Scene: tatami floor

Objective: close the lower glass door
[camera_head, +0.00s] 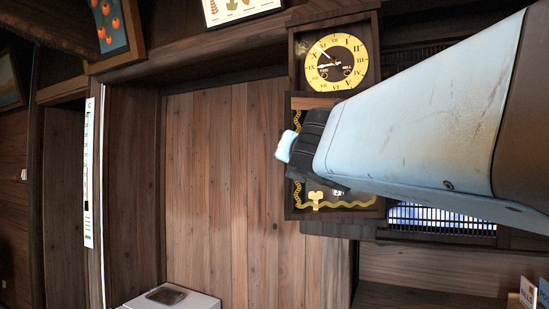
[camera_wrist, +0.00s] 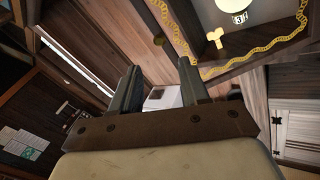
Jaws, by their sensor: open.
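The wall clock has a round yellow dial (camera_head: 336,62) above a lower case with a glass door (camera_head: 345,205) edged in wavy gold trim. In the wrist view the door's gold-trimmed glass (camera_wrist: 262,42) and dark frame fill the upper right. My gripper (camera_head: 287,148) is in front of the left side of the lower case and my arm hides much of the door. In the wrist view my gripper (camera_wrist: 158,76) is open and empty between its fingers, with the right finger close to the frame's corner. Contact and how far the door stands open cannot be told.
A slatted lattice (camera_head: 440,222) is to the right of the clock. A plank wall (camera_head: 225,180) lies to the left. A white box (camera_head: 172,300) stands low in front of it. Framed pictures (camera_head: 118,28) hang above. Space left of the clock looks free.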

